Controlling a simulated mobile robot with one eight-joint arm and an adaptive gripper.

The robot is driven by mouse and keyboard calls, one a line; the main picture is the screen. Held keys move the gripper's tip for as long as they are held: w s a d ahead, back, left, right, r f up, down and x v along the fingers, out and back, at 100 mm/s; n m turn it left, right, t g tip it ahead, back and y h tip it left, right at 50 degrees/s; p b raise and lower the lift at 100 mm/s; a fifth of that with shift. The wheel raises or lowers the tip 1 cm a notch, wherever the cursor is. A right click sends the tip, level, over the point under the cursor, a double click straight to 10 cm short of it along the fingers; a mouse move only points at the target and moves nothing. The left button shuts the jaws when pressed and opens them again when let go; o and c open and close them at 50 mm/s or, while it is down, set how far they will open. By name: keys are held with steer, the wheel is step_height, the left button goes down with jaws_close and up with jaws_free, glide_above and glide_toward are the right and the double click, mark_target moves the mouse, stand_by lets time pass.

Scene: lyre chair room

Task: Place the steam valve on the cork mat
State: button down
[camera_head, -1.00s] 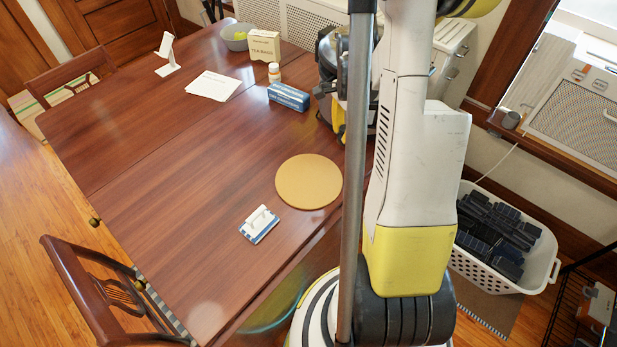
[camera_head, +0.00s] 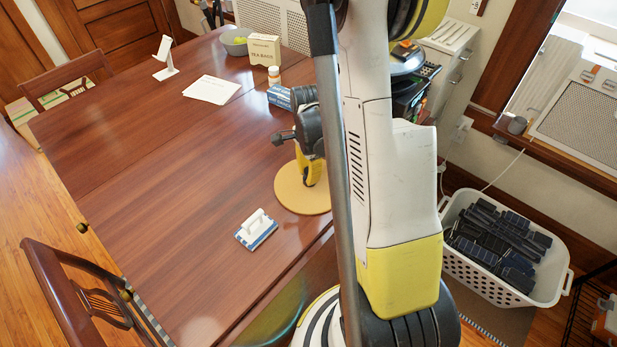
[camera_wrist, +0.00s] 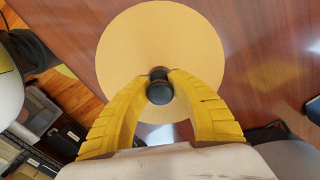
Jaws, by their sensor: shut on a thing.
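The cork mat (camera_head: 297,201) is a round tan disc near the table's right edge, and it fills the middle of the wrist view (camera_wrist: 125,55). My gripper (camera_head: 309,180) is over the mat, pointing down, partly hidden by my arm in the head view. In the wrist view its yellow fingers (camera_wrist: 160,80) are shut on a small, dark, round thing, the steam valve (camera_wrist: 159,92). The valve is seen from above, over the mat's lower middle. I cannot tell whether it touches the mat. The valve is hidden in the head view.
A blue box (camera_head: 279,96), a small bottle (camera_head: 274,75), a tea bags box (camera_head: 264,50), papers (camera_head: 212,89) and a bowl (camera_head: 235,43) stand farther back. The table's left half is mostly clear.

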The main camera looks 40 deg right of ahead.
steer(key=shift+f, duration=0.2)
steer(key=c, duration=1.2)
jaws_free()
steer(key=shift+r, duration=0.1)
steer(key=shift+c, duration=0.2)
steer(key=shift+r, duration=0.1)
